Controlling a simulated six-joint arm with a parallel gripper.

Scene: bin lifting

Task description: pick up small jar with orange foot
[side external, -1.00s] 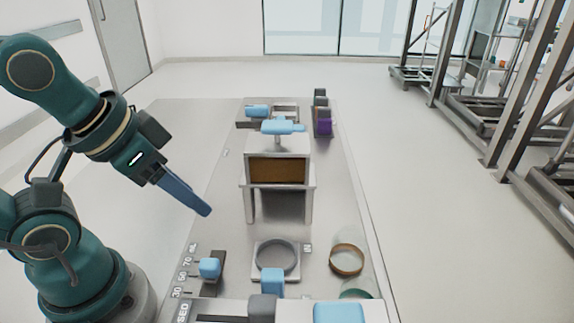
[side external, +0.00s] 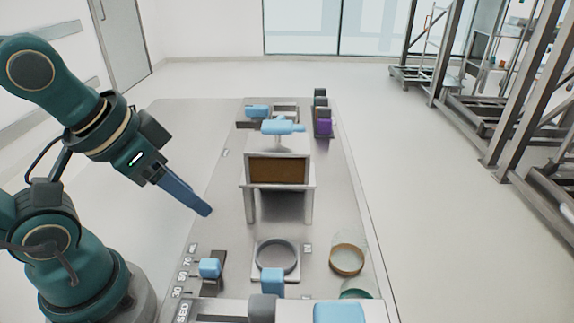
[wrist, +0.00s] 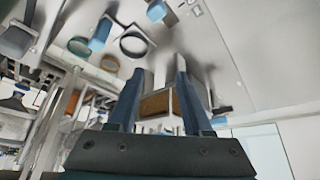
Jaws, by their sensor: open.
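The small clear jar with an orange-brown foot (side external: 347,260) stands on the table right of the ring plate in the side view. In the wrist view its orange ring (wrist: 110,63) shows at the upper left. A similar clear jar with a green foot (side external: 356,294) stands just nearer the camera, partly hidden by the front equipment; it also shows in the wrist view (wrist: 78,47). My gripper (side external: 205,210) is above the table's left edge, well left of the jar and apart from it. In the wrist view my gripper (wrist: 160,68) has its two fingers spread with nothing held between them.
A raised stand with a brown panel (side external: 278,170) and a light-blue top is mid-table. A square plate with a grey ring (side external: 276,256) lies between my gripper and the jar. Blue blocks (side external: 210,268) are nearby.

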